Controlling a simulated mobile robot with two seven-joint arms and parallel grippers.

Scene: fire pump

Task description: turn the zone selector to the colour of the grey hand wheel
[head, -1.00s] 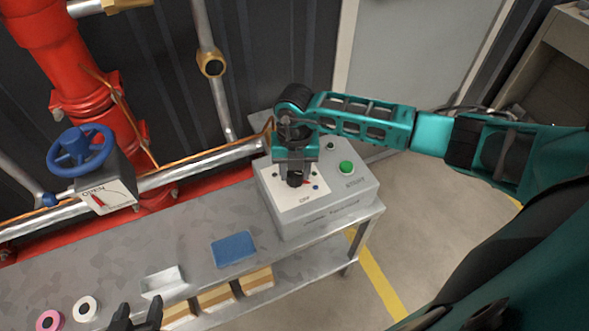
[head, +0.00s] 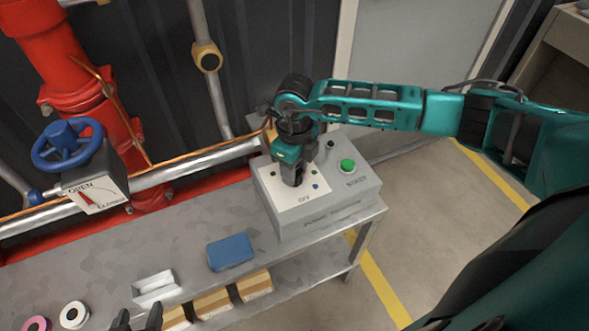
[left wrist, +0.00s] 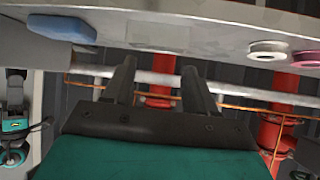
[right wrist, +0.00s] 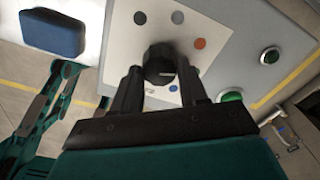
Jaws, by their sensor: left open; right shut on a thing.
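The zone selector is a black knob (right wrist: 160,64) on a white plate (right wrist: 118,45) of the grey control box (head: 285,222). Grey, orange (right wrist: 200,43) and blue (right wrist: 173,89) dots surround it. My right gripper (head: 294,180) is shut on the knob, one finger on each side, also in the right wrist view (right wrist: 160,75). The knob's pale mark points right in that view, roughly between orange and blue. A hand wheel (head: 67,145) at the left looks blue; no grey one shows clearly. My left gripper (head: 136,322) is open and empty near the bench front, also in the left wrist view (left wrist: 158,80).
The box has a green button (head: 347,166). A dial (head: 96,194) beside the hand wheel has its red needle near OPEN. A blue box (head: 230,252), a white tray (head: 155,288) and rolls (head: 74,315) lie on the bench. Red and silver pipes run behind.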

